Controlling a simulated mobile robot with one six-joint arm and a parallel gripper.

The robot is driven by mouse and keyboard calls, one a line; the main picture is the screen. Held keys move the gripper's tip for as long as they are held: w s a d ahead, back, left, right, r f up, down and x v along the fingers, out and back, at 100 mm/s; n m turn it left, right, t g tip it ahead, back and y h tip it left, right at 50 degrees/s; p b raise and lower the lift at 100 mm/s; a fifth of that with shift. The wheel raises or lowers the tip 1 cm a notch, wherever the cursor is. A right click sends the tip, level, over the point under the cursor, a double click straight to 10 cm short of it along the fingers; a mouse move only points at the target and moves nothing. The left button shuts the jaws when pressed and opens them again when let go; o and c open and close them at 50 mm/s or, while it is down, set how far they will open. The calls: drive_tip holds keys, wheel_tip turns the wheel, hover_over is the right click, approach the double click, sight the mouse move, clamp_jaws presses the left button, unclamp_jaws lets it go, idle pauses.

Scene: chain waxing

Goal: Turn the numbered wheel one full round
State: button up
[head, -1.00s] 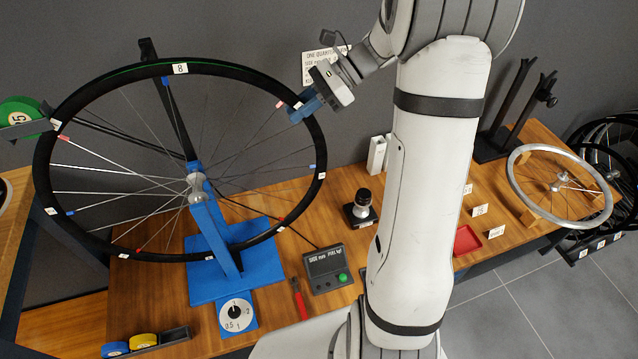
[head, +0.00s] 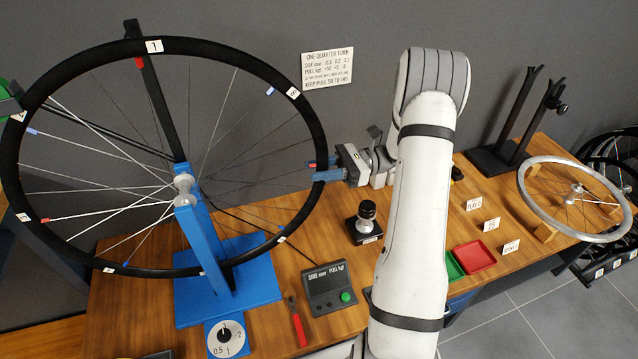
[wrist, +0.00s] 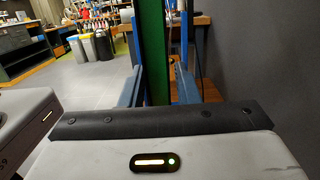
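The numbered wheel (head: 88,53), a black rim with thin spokes and small white number tags, stands upright in a blue stand (head: 203,235). The tag "1" (head: 154,46) is at the top by the dark upright post, and the tag "8" (head: 293,92) is at the upper right. My gripper (head: 322,173) is at the wheel's right side, its blue fingers shut on the rim, next to a red spoke mark. The exact finger contact is hard to see.
A display box with a green button (head: 329,288), red-handled tool (head: 297,322), round dial (head: 227,338) and black-knobbed gauge (head: 364,222) are on the bench below. A wall sign (head: 327,68) hangs behind. A silver rim (head: 532,205) and red tray (head: 474,257) lie right.

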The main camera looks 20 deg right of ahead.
drive_tip(key=o, duration=0.5)
drive_tip(key=shift+o, duration=0.2)
drive_tip(key=d, duration=1)
drive_tip(key=shift+f, duration=0.45)
